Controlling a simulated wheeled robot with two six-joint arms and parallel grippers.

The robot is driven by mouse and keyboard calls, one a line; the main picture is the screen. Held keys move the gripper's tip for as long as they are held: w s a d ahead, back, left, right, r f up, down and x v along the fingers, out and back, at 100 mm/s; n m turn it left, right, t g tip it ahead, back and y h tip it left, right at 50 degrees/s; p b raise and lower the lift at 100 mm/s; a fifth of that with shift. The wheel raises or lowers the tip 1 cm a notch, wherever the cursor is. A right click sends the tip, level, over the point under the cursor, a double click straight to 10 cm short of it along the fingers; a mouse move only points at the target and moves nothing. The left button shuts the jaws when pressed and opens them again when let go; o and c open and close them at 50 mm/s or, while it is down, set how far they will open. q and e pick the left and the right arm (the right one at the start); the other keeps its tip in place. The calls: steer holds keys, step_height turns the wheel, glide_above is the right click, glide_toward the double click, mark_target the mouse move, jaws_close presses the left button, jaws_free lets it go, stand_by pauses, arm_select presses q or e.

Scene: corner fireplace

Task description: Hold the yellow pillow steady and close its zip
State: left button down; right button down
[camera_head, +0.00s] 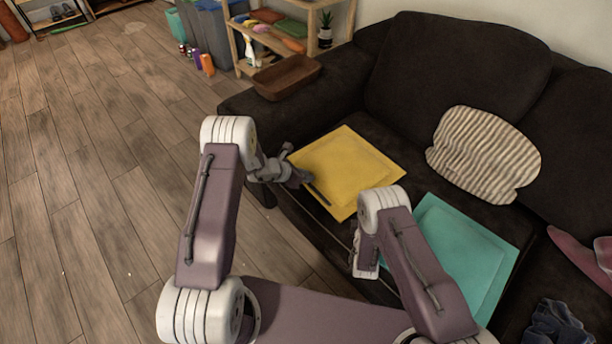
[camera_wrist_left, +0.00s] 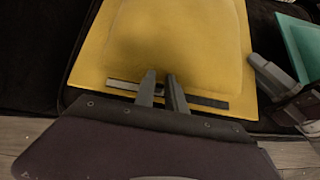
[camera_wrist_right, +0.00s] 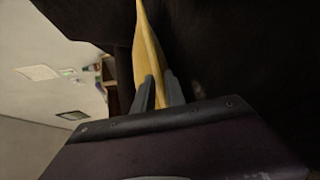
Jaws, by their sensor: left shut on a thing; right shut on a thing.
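The yellow pillow (camera_head: 345,165) lies flat on the dark sofa seat. Its zip (camera_head: 319,194) runs along the front edge; in the left wrist view the zip strip (camera_wrist_left: 210,102) is pale grey left of my fingers and dark to their right. My left gripper (camera_wrist_left: 161,80) is shut at the middle of this strip; its fingers hide what they grip, apparently the zip's pull. My right gripper (camera_wrist_right: 159,80) is shut on the pillow's edge (camera_wrist_right: 147,50), seen edge-on in the right wrist view. It also shows at the pillow's right side in the left wrist view (camera_wrist_left: 256,62).
A teal pillow (camera_head: 470,250) lies on the seat to the right. A striped cushion (camera_head: 485,155) leans on the sofa back (camera_head: 450,60). A brown wooden tray (camera_head: 286,78) sits on the sofa arm. Open wooden floor (camera_head: 90,180) is at left.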

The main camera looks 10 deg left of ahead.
mark_target(298, 162)
arm_select(q)
steer(key=w+a, duration=0.2)
steer(key=a, duration=0.1)
steer(key=w+a, duration=0.3)
steer(key=shift+w+a, duration=0.15)
steer(key=shift+a, duration=0.15)
arm_select(e)
steer(key=shift+f, duration=0.1)
arm_select(q)
steer(key=c, duration=1.4)
jaws_free()
steer(key=shift+o, duration=0.2)
steer(key=v, duration=1.2)
arm_select(e)
steer(key=c, duration=1.3)
jaws_free()
